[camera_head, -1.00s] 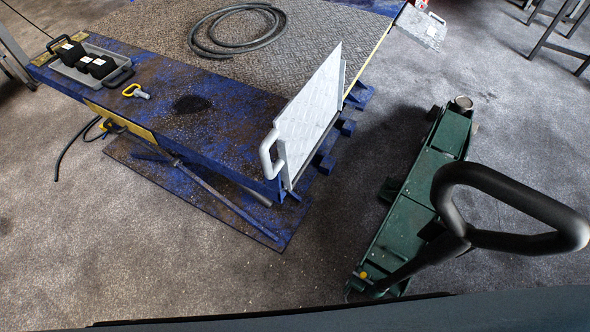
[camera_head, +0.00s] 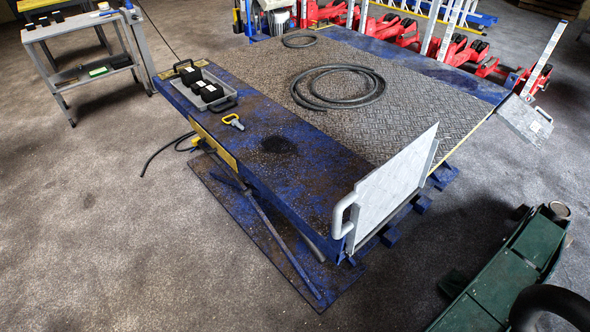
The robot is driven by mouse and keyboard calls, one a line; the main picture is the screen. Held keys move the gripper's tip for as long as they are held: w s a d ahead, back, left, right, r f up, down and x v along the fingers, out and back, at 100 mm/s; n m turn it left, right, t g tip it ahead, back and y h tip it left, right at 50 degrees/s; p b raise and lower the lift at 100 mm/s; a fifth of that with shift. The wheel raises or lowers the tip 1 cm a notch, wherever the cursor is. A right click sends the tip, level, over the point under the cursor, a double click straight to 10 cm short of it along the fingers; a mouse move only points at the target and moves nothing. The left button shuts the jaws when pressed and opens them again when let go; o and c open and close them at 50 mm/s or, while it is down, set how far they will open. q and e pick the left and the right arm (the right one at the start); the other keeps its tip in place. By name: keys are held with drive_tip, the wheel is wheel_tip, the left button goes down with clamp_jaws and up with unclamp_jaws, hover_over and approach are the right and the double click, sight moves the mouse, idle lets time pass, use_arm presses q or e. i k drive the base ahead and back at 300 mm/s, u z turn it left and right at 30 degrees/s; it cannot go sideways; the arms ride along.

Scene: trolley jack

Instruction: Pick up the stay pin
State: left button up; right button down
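The stay pin (camera_head: 233,121), with a yellow loop handle and a short grey metal shank, lies on the worn blue side deck of the lift table (camera_head: 310,187). It is just in front of a grey tray (camera_head: 226,104) that holds black blocks. Nothing covers the pin. Neither of my grippers is in the head view.
An upright metal plate with a handle (camera_head: 392,188) stands at the lift's near right end. A green trolley jack (camera_head: 495,285) with a black handle is at lower right. A coiled hose (camera_head: 338,103) lies on the deck. A grey cart (camera_head: 82,25) stands at upper left. Floor at left is clear.

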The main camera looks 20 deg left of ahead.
sight(235, 122)
drive_tip(key=u, duration=1.05)
drive_tip(key=k, duration=1.3)
drive_tip(key=u, duration=1.1)
drive_tip(key=i, duration=1.3)
drive_tip(key=z, duration=0.45)
drive_tip(key=i, duration=1.85)
drive_tip(key=z, duration=1.8)
drive_tip(key=i, duration=1)
drive_tip(key=z, duration=0.9)
